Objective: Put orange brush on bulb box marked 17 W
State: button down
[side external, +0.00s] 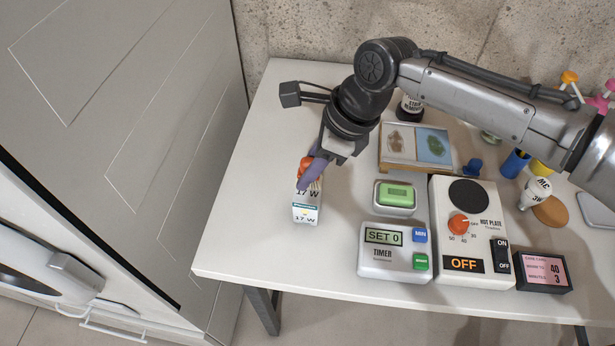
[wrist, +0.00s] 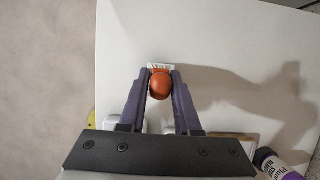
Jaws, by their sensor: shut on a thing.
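The bulb box marked 17 W (side external: 306,212) stands on the white table at the left in the side view. A small white part of the box (wrist: 161,66) shows just beyond the brush in the wrist view. My gripper (side external: 311,177) is shut on the orange brush (side external: 305,163), right at the box's top. In the wrist view the rounded orange end of the brush (wrist: 160,86) sits between my purple fingertips (wrist: 160,82). My fingers hide the rest of the brush. I cannot tell whether the brush touches the box.
A dark bottle (side external: 411,106) stands behind. The table is clear left of the box, up to its left edge.

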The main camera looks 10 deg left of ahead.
jog(key=shift+w+a+f, duration=0.15)
jog(key=shift+a+f, duration=0.05)
jog(key=shift+f, duration=1.55)
jog(key=shift+f, duration=0.15)
jog(key=c, duration=0.6)
grip_release()
jog(key=v, duration=1.2)
